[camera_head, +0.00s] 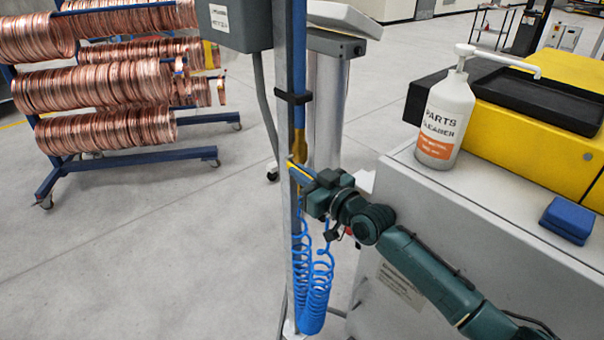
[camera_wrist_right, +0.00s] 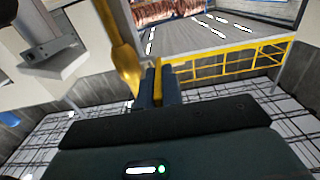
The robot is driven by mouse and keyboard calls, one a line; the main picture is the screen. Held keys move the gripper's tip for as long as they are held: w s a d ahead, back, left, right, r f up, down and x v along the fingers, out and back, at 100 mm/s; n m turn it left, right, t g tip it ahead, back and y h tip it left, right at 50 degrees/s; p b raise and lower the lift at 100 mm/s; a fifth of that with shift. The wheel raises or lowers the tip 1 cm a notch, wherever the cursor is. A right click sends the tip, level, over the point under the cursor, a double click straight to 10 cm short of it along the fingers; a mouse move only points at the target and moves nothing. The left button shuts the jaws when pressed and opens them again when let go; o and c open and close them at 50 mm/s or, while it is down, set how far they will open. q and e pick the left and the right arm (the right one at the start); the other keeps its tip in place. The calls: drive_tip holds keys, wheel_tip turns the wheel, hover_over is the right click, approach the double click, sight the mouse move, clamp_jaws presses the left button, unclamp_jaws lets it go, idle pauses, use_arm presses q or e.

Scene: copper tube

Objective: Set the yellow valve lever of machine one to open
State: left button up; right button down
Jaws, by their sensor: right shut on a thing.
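The yellow valve lever (camera_head: 301,169) is on a blue upright pipe beside a metal post, near the middle of the head view. My right gripper (camera_head: 306,174) comes in from the right and is shut on the lever. In the right wrist view the lever (camera_wrist_right: 158,86) shows as a narrow yellow strip between my two dark blue fingers (camera_wrist_right: 157,90). A yellow pipe or valve part (camera_wrist_right: 122,60) stands just left of the fingers there. The lever's far end is partly hidden by the fingers. My left gripper is in neither view.
A coiled blue hose (camera_head: 314,290) hangs below the valve, close to my right arm. A grey cabinet (camera_head: 440,235) carries a parts cleaner bottle (camera_head: 446,115) and a blue block (camera_head: 567,218). A rack of copper coils (camera_head: 95,85) stands left; floor between is clear.

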sight(298, 168)
idle(0.4)
